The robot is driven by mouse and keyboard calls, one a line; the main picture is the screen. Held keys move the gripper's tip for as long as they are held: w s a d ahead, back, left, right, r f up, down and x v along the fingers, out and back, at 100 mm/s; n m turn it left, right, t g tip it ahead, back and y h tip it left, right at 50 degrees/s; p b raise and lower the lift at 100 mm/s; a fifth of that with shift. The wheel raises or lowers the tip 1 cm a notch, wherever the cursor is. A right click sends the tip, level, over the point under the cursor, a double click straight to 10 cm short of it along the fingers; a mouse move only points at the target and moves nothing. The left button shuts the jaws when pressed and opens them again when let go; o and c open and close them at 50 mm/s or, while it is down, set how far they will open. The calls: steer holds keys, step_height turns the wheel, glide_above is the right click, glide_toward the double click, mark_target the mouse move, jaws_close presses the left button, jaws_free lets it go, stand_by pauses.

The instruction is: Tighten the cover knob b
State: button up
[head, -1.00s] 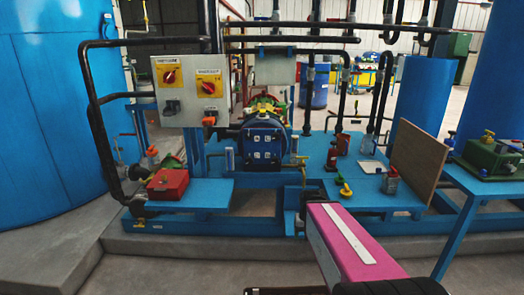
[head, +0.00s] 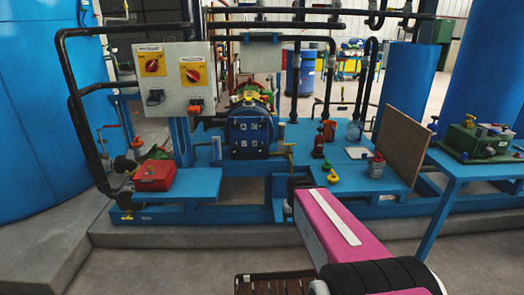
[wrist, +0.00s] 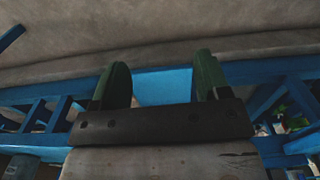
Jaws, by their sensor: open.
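My gripper shows in the wrist view (wrist: 163,85), its two green fingers apart with nothing between them. Beyond them are the blue frame and grey concrete. In the head view my pink forearm reaches toward the blue bench, and its dark end (head: 298,186) is close to the bench's front edge in the picture. A green unit (head: 473,143) with a yellow knob (head: 470,120) on top stands on the blue table at the right. A blue round machine (head: 250,132) with square marks on its face stands at the centre. I cannot tell which part is cover knob b.
A grey control box (head: 176,105) with red rotary switches stands at the left above a red box (head: 155,175). Small bottles stand on the blue bench, with a brown upright board (head: 403,146) beside them.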

steer(key=n+t, duration=0.8)
steer(key=t, duration=1)
glide_toward(263, 150)
steer(key=shift+h, duration=0.3)
steer(key=w, duration=0.9)
steer(key=shift+w, duration=0.4)
steer(key=shift+m, duration=0.3)
steer(key=c, duration=0.9)
